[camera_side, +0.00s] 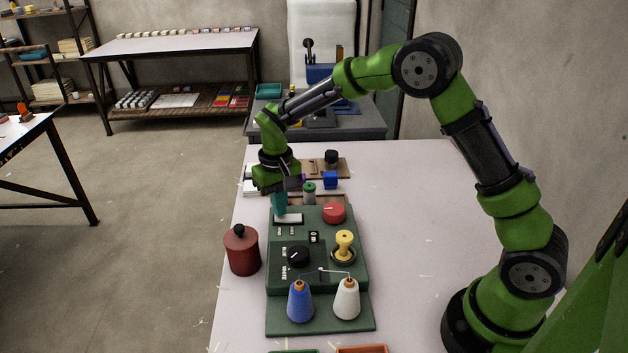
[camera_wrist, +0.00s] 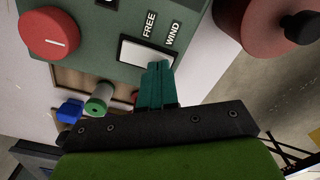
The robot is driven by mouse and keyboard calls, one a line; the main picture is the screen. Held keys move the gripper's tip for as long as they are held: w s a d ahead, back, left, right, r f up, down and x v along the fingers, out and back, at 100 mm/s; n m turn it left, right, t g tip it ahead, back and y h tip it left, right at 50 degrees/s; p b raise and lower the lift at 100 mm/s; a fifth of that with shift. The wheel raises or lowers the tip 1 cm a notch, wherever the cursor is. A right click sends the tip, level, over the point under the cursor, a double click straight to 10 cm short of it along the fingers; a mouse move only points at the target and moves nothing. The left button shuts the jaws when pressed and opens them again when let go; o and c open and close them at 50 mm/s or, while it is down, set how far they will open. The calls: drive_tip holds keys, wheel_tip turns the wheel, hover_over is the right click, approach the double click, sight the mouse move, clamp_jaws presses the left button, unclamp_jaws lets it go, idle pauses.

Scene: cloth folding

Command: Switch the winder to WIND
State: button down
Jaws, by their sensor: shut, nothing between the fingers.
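The winder is a dark green box (camera_side: 325,275) on the table. Its white rocker switch (camera_side: 290,219) is on the far left of its top. In the wrist view the rocker (camera_wrist: 133,52) lies beside the labels FREE (camera_wrist: 149,25) and WIND (camera_wrist: 173,35). My gripper (camera_side: 279,211) points down with its teal fingers shut and empty. Its fingertips (camera_wrist: 158,66) are at the WIND end of the rocker and hide part of its edge. I cannot tell whether they touch it, or which way the rocker is tilted.
A red knob (camera_side: 334,212), a black selector (camera_side: 298,257) and a yellow spool (camera_side: 344,244) sit on the winder. Blue (camera_side: 300,303) and white (camera_side: 346,301) cones stand in front. A dark red canister (camera_side: 241,252) stands left. The table's right side is clear.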

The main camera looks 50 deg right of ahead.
sight(285, 221)
drive_tip(key=shift+f, duration=0.45)
drive_tip(key=shift+r, duration=3.55)
drive_tip(key=shift+s+a+f, duration=0.1)
drive_tip(key=shift+s+f, duration=0.4)
drive_tip(key=shift+s, duration=0.3)
drive_tip(key=s+r+t, duration=0.2)
drive_tip(key=s+r, duration=0.2)
drive_tip(key=s, duration=0.3)
drive_tip(key=s+d+r+t+y, duration=0.1)
drive_tip(key=s+r, duration=0.3)
drive_tip(key=s, duration=0.4)
drive_tip(key=s+d+r+m+t+y, duration=0.1)
drive_tip(key=s+r+t, duration=0.3)
drive_tip(key=s, duration=0.3)
drive_tip(key=shift+s+r, duration=0.2)
drive_tip(key=shift+r, duration=0.2)
